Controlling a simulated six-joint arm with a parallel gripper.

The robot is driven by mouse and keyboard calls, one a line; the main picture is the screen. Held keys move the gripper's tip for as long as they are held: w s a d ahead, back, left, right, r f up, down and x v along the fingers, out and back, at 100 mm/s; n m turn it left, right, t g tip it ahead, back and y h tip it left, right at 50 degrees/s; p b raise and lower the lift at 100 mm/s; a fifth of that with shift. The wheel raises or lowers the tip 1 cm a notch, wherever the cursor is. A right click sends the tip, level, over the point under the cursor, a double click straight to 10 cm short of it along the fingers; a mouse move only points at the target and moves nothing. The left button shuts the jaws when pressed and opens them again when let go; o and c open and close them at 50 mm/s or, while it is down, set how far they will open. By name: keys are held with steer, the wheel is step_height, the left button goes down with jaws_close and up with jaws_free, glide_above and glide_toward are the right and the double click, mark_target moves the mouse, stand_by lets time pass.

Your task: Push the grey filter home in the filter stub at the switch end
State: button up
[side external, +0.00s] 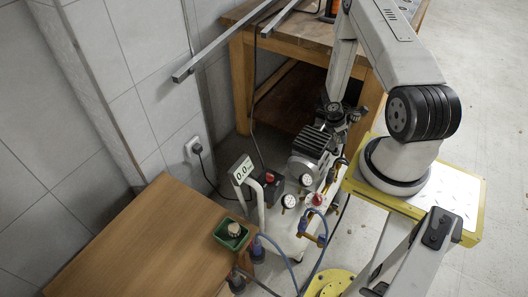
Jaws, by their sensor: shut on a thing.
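A small compressor with a finned dark motor (312,143) stands on the floor in the middle of the side external view. A black box with a red knob (269,179), which looks like the switch, is at its near left end. My gripper (334,122) hangs down at the far end of the motor, close above the compressor. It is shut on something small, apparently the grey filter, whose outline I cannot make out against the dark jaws. The filter stub cannot be told apart from the other fittings. I cannot tell whether filter and stub touch.
Gauges (289,201), a second red knob (317,199) and a blue hose (322,236) crowd the near side. A display reading 0.0 (242,170) stands left. A green tray (231,244) holds a round piece on the brown table (140,240). A wooden bench (243,75) stands behind.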

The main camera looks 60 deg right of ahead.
mark_target(337, 147)
steer(key=shift+f, duration=1.3)
steer(key=shift+f, duration=1.85)
stand_by(2.6)
steer(key=o, duration=1.3)
steer(key=shift+r, duration=0.15)
steer(key=shift+v, duration=3.8)
steer(key=shift+w, duration=0.1)
